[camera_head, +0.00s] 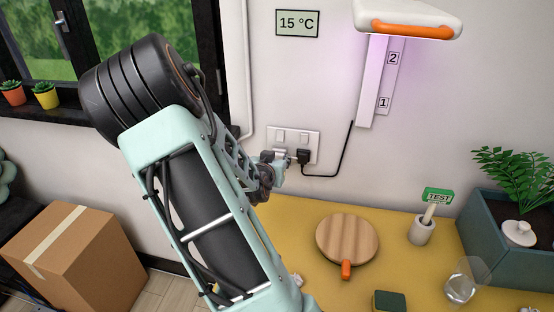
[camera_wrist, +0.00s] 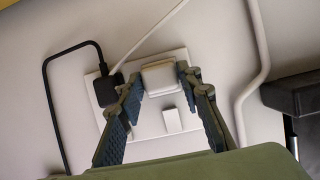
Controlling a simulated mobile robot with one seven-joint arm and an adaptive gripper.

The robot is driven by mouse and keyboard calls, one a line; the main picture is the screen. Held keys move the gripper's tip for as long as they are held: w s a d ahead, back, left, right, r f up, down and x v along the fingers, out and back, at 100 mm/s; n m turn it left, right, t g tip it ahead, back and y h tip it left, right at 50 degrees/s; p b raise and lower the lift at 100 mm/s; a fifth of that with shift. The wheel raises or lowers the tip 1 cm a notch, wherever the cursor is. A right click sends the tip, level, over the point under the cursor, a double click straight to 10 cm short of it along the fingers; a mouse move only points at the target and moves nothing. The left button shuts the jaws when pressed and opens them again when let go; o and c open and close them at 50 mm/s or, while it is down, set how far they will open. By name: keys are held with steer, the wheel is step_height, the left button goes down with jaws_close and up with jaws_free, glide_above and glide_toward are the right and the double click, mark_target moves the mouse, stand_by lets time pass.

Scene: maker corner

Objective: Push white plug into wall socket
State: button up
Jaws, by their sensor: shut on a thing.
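The white plug (camera_wrist: 160,76) is between the two fingers of my gripper (camera_wrist: 159,82) in the wrist view, in front of the wall socket plate (camera_wrist: 150,125). My gripper is shut on the plug's sides. In the head view my gripper (camera_head: 274,166) is at the left half of the socket plate (camera_head: 312,143), and the plug is mostly hidden by it. The plug is at or very close to the plate; whether its pins are fully in cannot be told.
A black plug (camera_head: 303,156) sits in the right half of the plate, close beside my gripper, with a black cord (camera_head: 340,165) looping to the lamp. A yellow table (camera_head: 400,270) below holds a round wooden board (camera_head: 347,238). A white pipe (camera_wrist: 258,45) runs along the wall.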

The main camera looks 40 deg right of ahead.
steer(key=shift+w+d, duration=0.35)
steer(key=shift+d, duration=0.05)
steer(key=o, duration=1.2)
steer(key=shift+c, duration=0.2)
steer(key=v, duration=1.2)
